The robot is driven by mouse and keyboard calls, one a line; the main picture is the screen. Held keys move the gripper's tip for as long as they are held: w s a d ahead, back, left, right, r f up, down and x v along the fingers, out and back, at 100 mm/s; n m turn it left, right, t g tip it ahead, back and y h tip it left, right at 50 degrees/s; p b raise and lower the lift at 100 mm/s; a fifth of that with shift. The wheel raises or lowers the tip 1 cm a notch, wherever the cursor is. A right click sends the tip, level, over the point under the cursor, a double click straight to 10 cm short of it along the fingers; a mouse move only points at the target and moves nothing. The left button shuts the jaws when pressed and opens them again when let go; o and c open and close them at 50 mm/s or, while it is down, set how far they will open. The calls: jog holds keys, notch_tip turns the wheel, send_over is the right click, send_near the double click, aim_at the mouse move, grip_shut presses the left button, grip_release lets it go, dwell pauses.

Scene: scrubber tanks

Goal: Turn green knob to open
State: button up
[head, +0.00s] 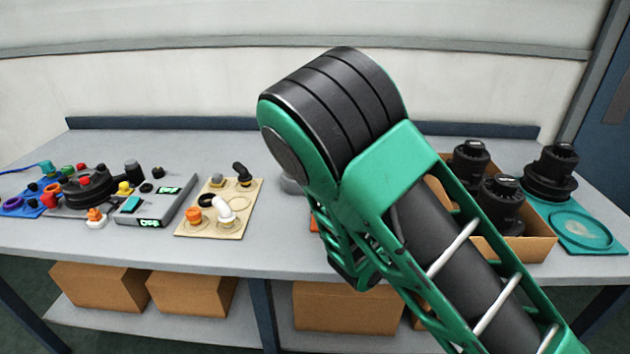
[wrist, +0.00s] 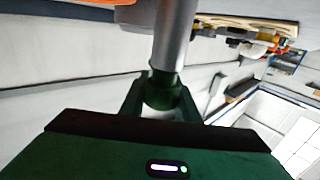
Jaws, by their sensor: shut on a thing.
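In the wrist view, a dark green rounded knob (wrist: 162,92) sits at the end of a smooth grey cylinder (wrist: 173,38). My gripper (wrist: 160,98) is shut on this knob, with one finger on each side of it. The knob's far side and any marking of its turn position are hidden. In the head view my green and black arm blocks the middle of the bench, so the knob and gripper do not show there.
Part of an orange thing (wrist: 65,4) shows at the wrist view's top edge. On the bench (head: 265,245), left of my arm, are a beige board (head: 190,230) with pipe fittings and a grey box (head: 150,213). A cardboard box (head: 540,248) with black parts stands right.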

jog(key=shift+d+f, duration=0.15)
jog(key=o, duration=1)
jog(key=shift+o, duration=0.2)
jog(key=shift+s, duration=0.1)
